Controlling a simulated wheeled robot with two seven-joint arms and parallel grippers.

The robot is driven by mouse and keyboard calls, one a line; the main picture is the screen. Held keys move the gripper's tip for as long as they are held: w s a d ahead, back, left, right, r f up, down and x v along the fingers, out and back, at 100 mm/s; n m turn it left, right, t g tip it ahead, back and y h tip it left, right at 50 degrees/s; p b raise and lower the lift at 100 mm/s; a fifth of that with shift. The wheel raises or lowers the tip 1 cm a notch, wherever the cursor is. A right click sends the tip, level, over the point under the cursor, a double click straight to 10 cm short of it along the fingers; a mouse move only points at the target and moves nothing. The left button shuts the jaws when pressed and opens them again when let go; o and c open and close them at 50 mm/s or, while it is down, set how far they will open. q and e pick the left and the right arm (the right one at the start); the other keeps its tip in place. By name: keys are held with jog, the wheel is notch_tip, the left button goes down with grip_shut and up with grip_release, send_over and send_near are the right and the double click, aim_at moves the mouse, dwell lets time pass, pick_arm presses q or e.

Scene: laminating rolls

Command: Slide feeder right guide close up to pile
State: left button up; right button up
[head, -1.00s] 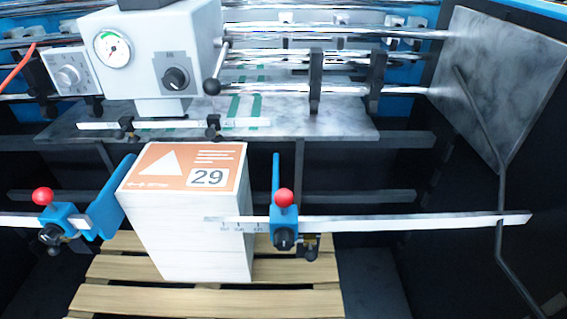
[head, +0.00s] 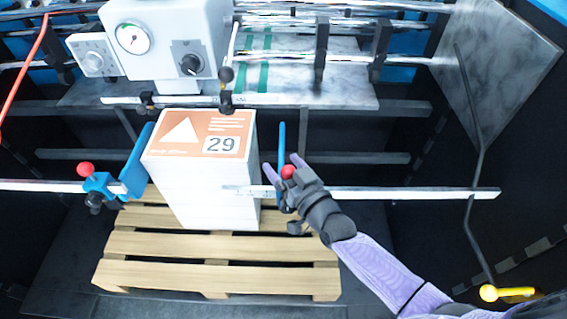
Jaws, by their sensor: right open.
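The pile (head: 210,190) is a tall white stack with an orange top sheet marked 29. The feeder right guide is a blue upright plate (head: 281,140) with a red knob (head: 288,172), on a metal bar (head: 400,193) in front of the pile. A narrow dark gap shows between the pile and this guide. My right gripper (head: 281,166) is at the right guide, its open fingertips on either side of the blue plate near the red knob. Its hand hides most of the guide's lower clamp. Whether the fingers touch is unclear. My left gripper is out of view.
The left guide (head: 137,165) with its red knob stands at the pile's left side. The pile rests on a wooden pallet (head: 210,247). A grey machine head with a gauge (head: 133,38) is behind. A marbled plate (head: 500,75) and bent rod (head: 480,150) are at right.

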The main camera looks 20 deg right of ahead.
jog(key=shift+w+a, duration=0.1)
jog(key=shift+w, duration=0.2)
grip_shut()
